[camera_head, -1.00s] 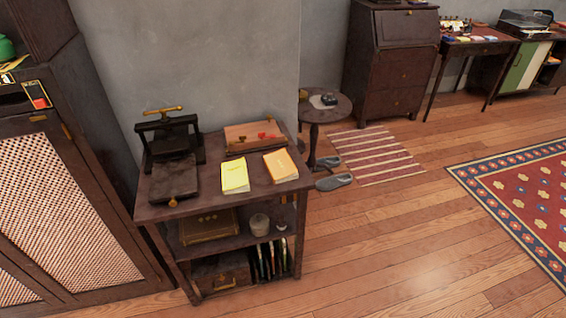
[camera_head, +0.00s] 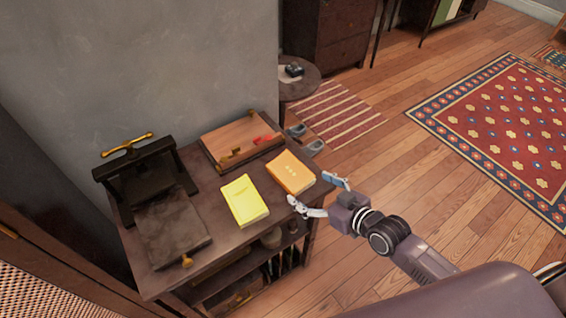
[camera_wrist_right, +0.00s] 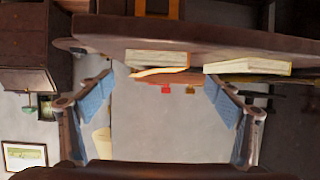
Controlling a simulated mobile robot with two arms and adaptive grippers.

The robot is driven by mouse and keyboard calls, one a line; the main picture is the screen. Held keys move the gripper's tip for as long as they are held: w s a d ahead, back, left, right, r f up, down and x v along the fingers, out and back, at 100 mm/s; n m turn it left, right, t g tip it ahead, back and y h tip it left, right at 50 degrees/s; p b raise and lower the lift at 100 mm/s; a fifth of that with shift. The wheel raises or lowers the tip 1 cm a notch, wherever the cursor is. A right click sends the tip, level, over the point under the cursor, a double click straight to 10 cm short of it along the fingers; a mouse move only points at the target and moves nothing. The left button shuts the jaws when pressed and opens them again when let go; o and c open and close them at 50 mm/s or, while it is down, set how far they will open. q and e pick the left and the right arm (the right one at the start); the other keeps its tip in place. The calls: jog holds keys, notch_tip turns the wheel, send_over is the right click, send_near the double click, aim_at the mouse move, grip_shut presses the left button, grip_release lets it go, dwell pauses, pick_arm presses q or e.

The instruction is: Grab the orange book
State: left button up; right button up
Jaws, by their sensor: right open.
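The orange book (camera_head: 290,172) lies flat near the right end of the dark wooden table, right of a yellow book (camera_head: 244,200). My right gripper (camera_head: 310,193) is open and empty beside the table's right front corner, close to the orange book, its fingers pointing toward it. I cannot tell that they touch. In the right wrist view, which looks upside down, the page edge of the orange book (camera_wrist_right: 157,58) shows between the open fingers (camera_wrist_right: 160,100). Another book (camera_wrist_right: 248,66) lies to its right in that view. My left gripper is not in view.
A dark press (camera_head: 165,215) stands on the table's left part. A wooden box (camera_head: 240,138) with red pieces is behind the books. A small round table (camera_head: 300,85) is at the back. The wooden floor to the right is open, with a patterned rug (camera_head: 500,130).

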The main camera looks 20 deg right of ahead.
aim_at(292, 174)
jog(key=b+x, duration=0.1)
jog(key=x, duration=0.1)
jog(key=shift+w+f+b, duration=0.2)
jog(key=shift+w+b, duration=0.15)
jog(key=shift+w, duration=0.25)
jog(key=b+x, duration=0.2)
jog(key=x, duration=0.1)
jog(key=b+x, duration=0.1)
jog(key=shift+w+a+r, duration=0.15)
jog(key=shift+w+r, duration=0.05)
jog(key=shift+w, duration=0.15)
jog(key=shift+w+a+b, duration=0.1)
jog(key=shift+w+b, duration=0.15)
jog(key=shift+b, duration=0.05)
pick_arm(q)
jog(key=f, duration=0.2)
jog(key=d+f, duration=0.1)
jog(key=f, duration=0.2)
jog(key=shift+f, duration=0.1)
pick_arm(e)
jog(key=shift+r, duration=0.1)
jog(key=c, duration=1.3)
